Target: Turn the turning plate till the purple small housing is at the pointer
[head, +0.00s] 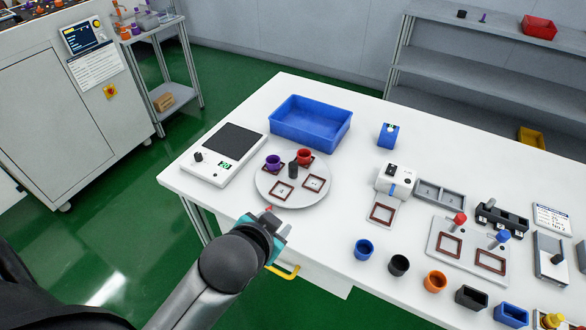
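The turning plate (292,201) is a round light-grey disc on the white table, with a dark upright knob (293,170) on it and several brown-framed square places. The purple small housing (273,162) sits on the plate at its back left. A red small housing (304,156) sits at its back right. A small red tip (268,208) shows at the plate's near-left edge, just beyond my gripper; it may be the pointer, which is otherwise hidden. My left gripper (268,221), with teal parts, is at the plate's near-left edge; its fingers are not clear. My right gripper is out of view.
A blue bin (310,122) stands behind the plate and a scale (226,153) to its left. A white device (395,180) and a fixture board (468,250) stand right. Cups, including a blue one (364,250), line the front. A yellow handle (284,271) is below the table edge.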

